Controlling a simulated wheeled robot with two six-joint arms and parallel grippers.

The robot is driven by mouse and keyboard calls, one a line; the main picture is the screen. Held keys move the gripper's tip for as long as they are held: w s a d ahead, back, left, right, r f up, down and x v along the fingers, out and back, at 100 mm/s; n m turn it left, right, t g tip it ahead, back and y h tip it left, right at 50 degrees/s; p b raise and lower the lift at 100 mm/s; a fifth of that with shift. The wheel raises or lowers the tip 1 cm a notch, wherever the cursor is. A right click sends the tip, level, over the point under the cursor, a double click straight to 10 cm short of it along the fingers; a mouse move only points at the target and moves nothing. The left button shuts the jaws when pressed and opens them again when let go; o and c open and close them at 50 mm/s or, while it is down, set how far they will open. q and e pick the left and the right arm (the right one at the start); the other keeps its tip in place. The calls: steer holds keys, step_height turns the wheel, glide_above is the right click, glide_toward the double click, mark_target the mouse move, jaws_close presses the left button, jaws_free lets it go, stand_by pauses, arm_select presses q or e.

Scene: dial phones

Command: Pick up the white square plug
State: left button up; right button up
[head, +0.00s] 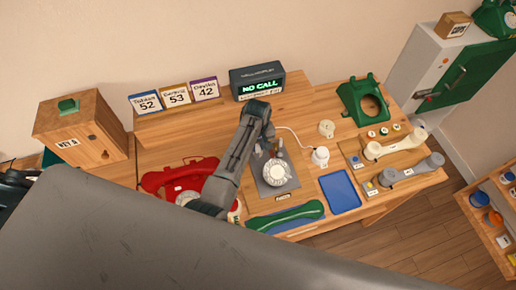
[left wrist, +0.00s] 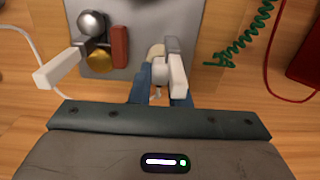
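My left gripper (head: 270,141) reaches down over the top end of the grey dial base (head: 281,190). In the left wrist view its two blue fingers (left wrist: 160,92) stand near the middle, with pale parts between and beside them. A white square-ended block (left wrist: 58,69) stands at the left, apart from the fingers, beside a silver knob (left wrist: 91,23) and a gold knob (left wrist: 99,59). Another pale square-ended block (left wrist: 175,62) stands at the right finger. I cannot tell which block is the plug, or whether the fingers touch one.
A red block (left wrist: 120,47) sits by the knobs. A red phone (head: 170,180) lies left of my arm, a green handset (head: 287,217) in front. A blue tray (head: 340,191) and a white round device (head: 320,156) with a white cord are to the right.

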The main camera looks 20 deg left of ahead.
arm_select(q)
jaws_close()
arm_select(e)
steer(key=shift+w+d, duration=0.15)
steer(key=shift+w, duration=0.2)
arm_select(q)
steer(key=shift+r, duration=0.1)
